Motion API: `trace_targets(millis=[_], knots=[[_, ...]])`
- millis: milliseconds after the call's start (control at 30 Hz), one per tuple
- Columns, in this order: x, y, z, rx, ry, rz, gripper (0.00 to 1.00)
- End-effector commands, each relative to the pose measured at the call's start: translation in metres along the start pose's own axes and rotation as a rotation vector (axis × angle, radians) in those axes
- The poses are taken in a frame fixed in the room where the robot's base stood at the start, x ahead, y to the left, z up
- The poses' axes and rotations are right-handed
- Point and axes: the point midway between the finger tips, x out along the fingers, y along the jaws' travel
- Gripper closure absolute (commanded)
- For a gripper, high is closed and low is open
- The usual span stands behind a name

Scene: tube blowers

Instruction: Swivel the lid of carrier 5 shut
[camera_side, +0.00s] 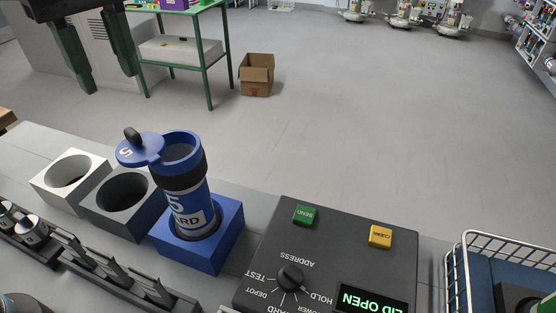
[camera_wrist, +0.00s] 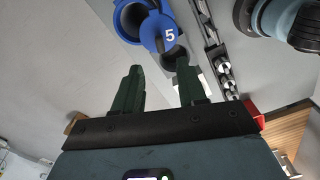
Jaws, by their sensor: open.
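Carrier 5 (camera_side: 187,200) is a blue cylinder with a dark band, standing upright in a blue block (camera_side: 228,240). Its blue lid (camera_side: 140,153), marked 5 and bearing a dark knob (camera_side: 132,134), is swung out to the left, leaving the mouth (camera_side: 183,147) uncovered. In the wrist view the lid (camera_wrist: 160,30) shows beside the carrier's rim (camera_wrist: 118,20). My gripper (camera_side: 109,84) has two green fingers, apart and empty, up and left of the lid in the side view. In the wrist view my gripper (camera_wrist: 158,66) has its fingertips just below the lid.
White (camera_side: 92,183) and dark grey (camera_side: 122,210) empty sockets stand left of the blue block. A control panel (camera_side: 330,245) reading LID OPEN is at the right, with a wire basket (camera_side: 490,240) beyond. A rack (camera_side: 110,270) of small items lies in front.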

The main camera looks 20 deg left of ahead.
Motion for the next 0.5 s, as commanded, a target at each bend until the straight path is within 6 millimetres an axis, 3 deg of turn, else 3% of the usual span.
trace_targets(millis=[300,500], knots=[[0.050,0.000,0.000,0.000,0.000,0.001,0.59],[0.073,0.000,0.000,0.001,0.000,0.001,0.59]])
